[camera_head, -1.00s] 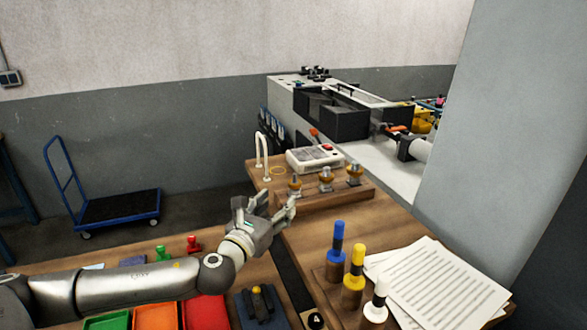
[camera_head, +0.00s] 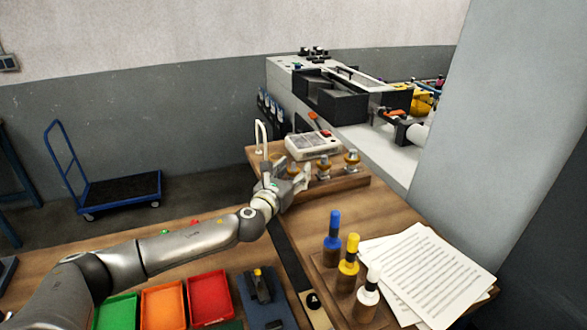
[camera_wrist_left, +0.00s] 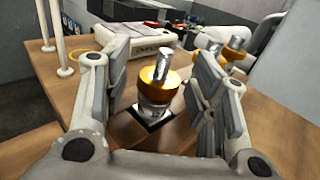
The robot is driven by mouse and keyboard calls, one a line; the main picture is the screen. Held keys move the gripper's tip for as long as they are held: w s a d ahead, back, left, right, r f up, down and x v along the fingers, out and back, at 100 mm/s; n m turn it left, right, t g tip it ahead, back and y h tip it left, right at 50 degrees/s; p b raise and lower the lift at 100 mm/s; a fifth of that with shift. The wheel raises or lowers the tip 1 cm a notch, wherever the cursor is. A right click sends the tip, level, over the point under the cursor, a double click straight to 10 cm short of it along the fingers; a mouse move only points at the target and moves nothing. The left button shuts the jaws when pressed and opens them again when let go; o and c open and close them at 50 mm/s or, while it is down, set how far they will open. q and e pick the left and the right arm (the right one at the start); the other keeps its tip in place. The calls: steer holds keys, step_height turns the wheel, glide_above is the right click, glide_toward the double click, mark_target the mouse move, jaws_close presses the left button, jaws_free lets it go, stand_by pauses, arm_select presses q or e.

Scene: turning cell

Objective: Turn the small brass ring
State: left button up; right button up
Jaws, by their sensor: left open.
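A fitting with a brass ring (camera_wrist_left: 155,79) around a silver pin stands upright on the wood in the left wrist view. My left gripper is open, with one finger on each side of this fitting (camera_wrist_left: 162,90); gaps show on both sides. In the head view my left gripper (camera_head: 296,182) is at the left end of a row of such fittings and partly hides the leftmost one. The middle fitting (camera_head: 323,166) and the right fitting (camera_head: 351,161) stand clear of it. My right gripper is not in view.
A white box with a red button (camera_head: 313,145) stands behind the row, beside a white hooped rail (camera_head: 261,138). Blue, yellow and white-topped pegs (camera_head: 347,262) and paper sheets (camera_head: 428,270) are nearer. Coloured trays (camera_head: 163,305) lie at the front left.

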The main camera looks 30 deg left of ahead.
arm_select(q)
steer(key=shift+w, duration=0.2)
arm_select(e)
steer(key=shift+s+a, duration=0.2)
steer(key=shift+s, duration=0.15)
arm_select(q)
steer(key=c, duration=1)
steer(key=shift+a+f+m+h+b, duration=0.1)
steer(key=shift+a+m+h+b, duration=0.05)
steer(key=shift+m+h+b, duration=0.6)
steer(key=shift+c, duration=0.2)
steer(key=m+g+h+b, duration=0.1)
steer(key=m+h+b, duration=0.1)
steer(key=h+b, duration=0.2)
steer(key=m+g+h+b, duration=0.1)
steer(key=m+h+b, duration=0.2)
steer(key=h+b, duration=0.1)
steer(key=shift+w+g+h+b, duration=0.1)
steer(key=shift+g+h+b, duration=0.3)
steer(key=shift+b, duration=0.4)
steer(key=shift+m+g+h+b, duration=0.4)
steer(key=shift+m+h+b, duration=0.2)
steer(key=shift+b, duration=0.25)
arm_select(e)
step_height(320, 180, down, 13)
arm_select(q)
steer(key=shift+r, duration=0.2)
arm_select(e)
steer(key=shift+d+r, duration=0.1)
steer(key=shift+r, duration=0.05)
